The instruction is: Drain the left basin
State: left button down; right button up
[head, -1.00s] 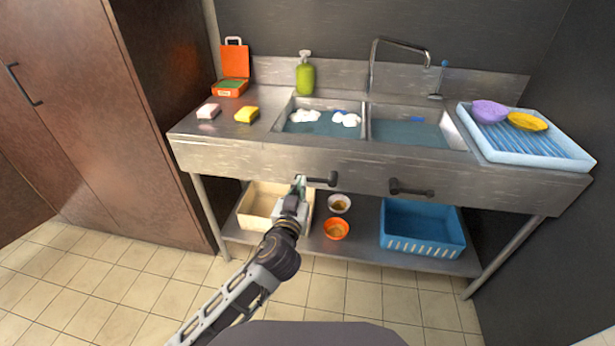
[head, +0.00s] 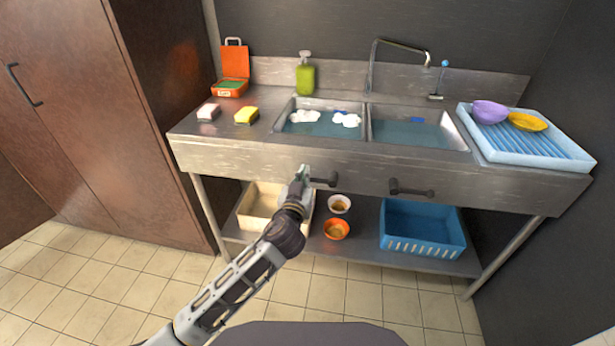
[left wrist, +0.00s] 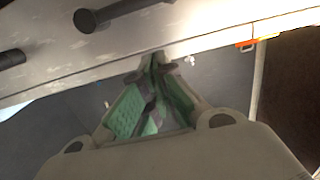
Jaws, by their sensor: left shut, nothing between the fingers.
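The left basin (head: 313,128) in the steel sink holds grey-blue water with white foam and a small blue item in it. Below it on the front panel is a dark left lever handle (head: 324,181), lying sideways; it also shows in the left wrist view (left wrist: 125,12). My left gripper (head: 303,170) is in front of the panel, just left of that handle. Its green-padded fingers meet at the tips (left wrist: 155,60) with nothing between them. The tips appear apart from the handle, though the exact gap is unclear. My right gripper is out of view.
The right basin (head: 410,133) also holds water, with its own lever (head: 410,188) below. A cream bin (head: 262,207), two bowls (head: 337,229) (head: 339,204) and a blue basket (head: 422,228) sit on the shelf. A light-blue rack (head: 530,143) stands right.

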aim_at(315, 180)
pick_arm(q)
jog(key=w+d+f+b, duration=0.1)
jog(key=w+f, duration=0.3)
jog(key=w, duration=0.1)
jog(key=shift+w, duration=0.15)
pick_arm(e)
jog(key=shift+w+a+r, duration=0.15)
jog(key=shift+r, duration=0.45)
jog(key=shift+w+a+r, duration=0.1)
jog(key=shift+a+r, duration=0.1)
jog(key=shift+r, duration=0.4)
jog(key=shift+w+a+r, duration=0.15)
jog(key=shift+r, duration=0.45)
pick_arm(q)
jog(key=shift+f, duration=0.1)
jog(key=shift+a+f, duration=0.1)
jog(key=shift+a, duration=0.05)
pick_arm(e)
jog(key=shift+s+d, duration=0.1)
